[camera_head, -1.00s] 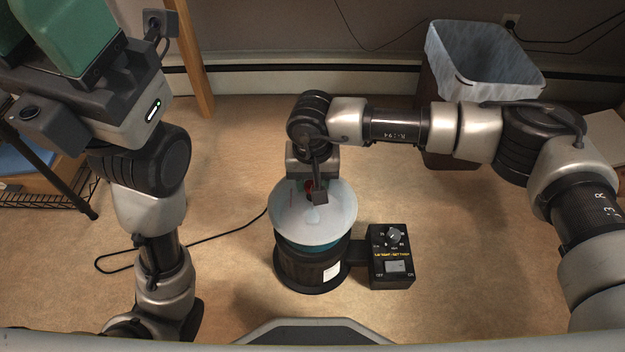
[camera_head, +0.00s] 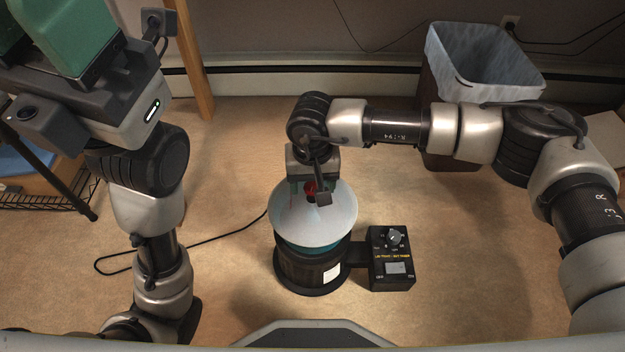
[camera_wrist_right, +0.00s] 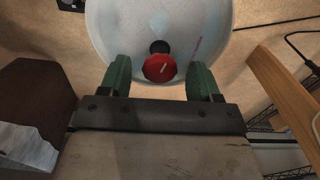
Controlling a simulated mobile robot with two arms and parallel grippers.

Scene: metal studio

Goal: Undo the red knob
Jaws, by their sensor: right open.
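The red knob (camera_head: 311,188) sits on top of a pale, translucent lid (camera_head: 325,222) on a round dark machine (camera_head: 310,268). In the right wrist view the red knob (camera_wrist_right: 158,68) has a pale line on its face and a black part beside it. My right gripper (camera_head: 308,188) is over the lid at the knob. In the right wrist view its green fingers (camera_wrist_right: 161,82) stand apart, one on each side of the knob, with gaps between. My left arm comes in at the left; its green part (camera_head: 75,35) is at the top left, its fingertips not clearly shown.
A black control box (camera_head: 391,258) with a dial and a switch is joined to the machine's right side. A lined bin (camera_head: 485,60) stands at the back right. A wire shelf (camera_head: 50,195) is at the left. A black cord (camera_head: 185,243) lies on the floor.

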